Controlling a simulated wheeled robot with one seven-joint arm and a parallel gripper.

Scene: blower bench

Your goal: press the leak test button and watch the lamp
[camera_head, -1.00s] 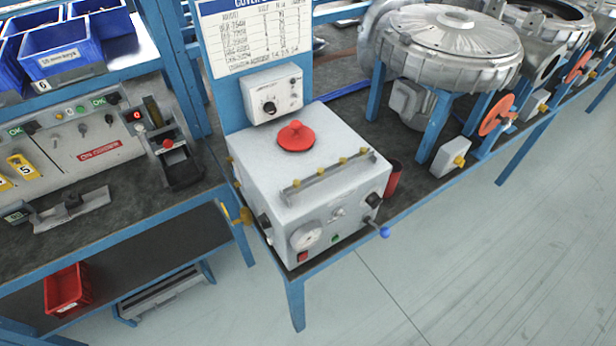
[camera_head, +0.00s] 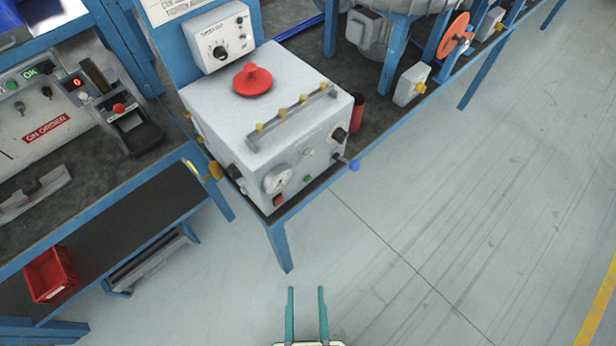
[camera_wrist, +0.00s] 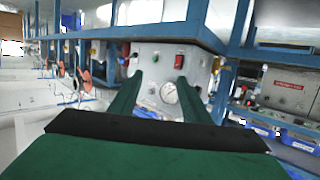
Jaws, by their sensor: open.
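A pale grey test box (camera_head: 215,105) stands on the bench, a red knobbed disc (camera_head: 252,80) on its top. Its front carries a round gauge (camera_head: 277,181), a red control (camera_head: 278,200), a small green control (camera_head: 307,179) and a pale round fitting (camera_head: 308,152). No label there is readable, so I cannot tell which is the leak test button or the lamp. My gripper (camera_head: 306,290) is open and empty, in front of the box and apart from it. In the wrist view, which looks upside down, the gauge (camera_wrist: 168,92), red control (camera_wrist: 179,62) and green control (camera_wrist: 155,58) show near my fingers.
A blue-tipped lever (camera_head: 354,166) sticks out at the box's right and a yellow fitting (camera_head: 215,171) at its left. A blue bench leg (camera_head: 279,247) stands below. A red bin (camera_head: 50,273) sits on the lower shelf. Floor to the right is clear.

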